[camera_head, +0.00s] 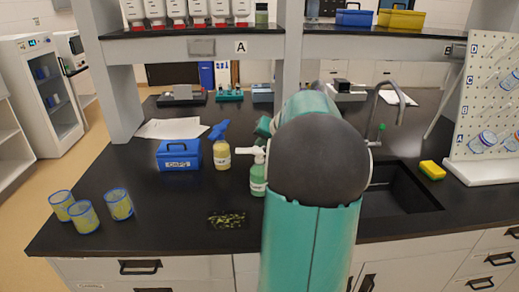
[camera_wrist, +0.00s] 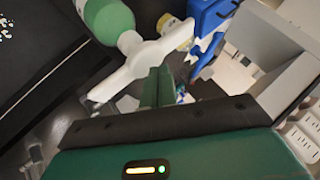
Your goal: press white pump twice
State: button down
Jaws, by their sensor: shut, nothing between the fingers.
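The white pump (camera_head: 257,152) tops a green bottle (camera_head: 258,183) that stands upright on the black bench, just left of my arm. In the wrist view the white pump (camera_wrist: 146,60) spreads across the upper middle, with the green bottle (camera_wrist: 107,18) behind it at the top left. My gripper (camera_wrist: 158,80) is shut and empty, its green fingertips close to the pump head. I cannot tell whether they touch it. My arm hides most of the gripper in the head view.
A yellow spray bottle (camera_head: 221,154) with a blue trigger and a blue box (camera_head: 180,155) stand left of the pump bottle. Several beakers (camera_head: 84,216) are at the left front. A sink (camera_head: 400,192) and a sponge (camera_head: 432,170) lie to the right. A shelf (camera_head: 190,32) spans overhead.

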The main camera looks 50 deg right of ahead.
jog(key=shift+f, duration=0.85)
dwell(0.8)
jog(key=shift+r, duration=1.3)
jog(key=shift+r, duration=2.55)
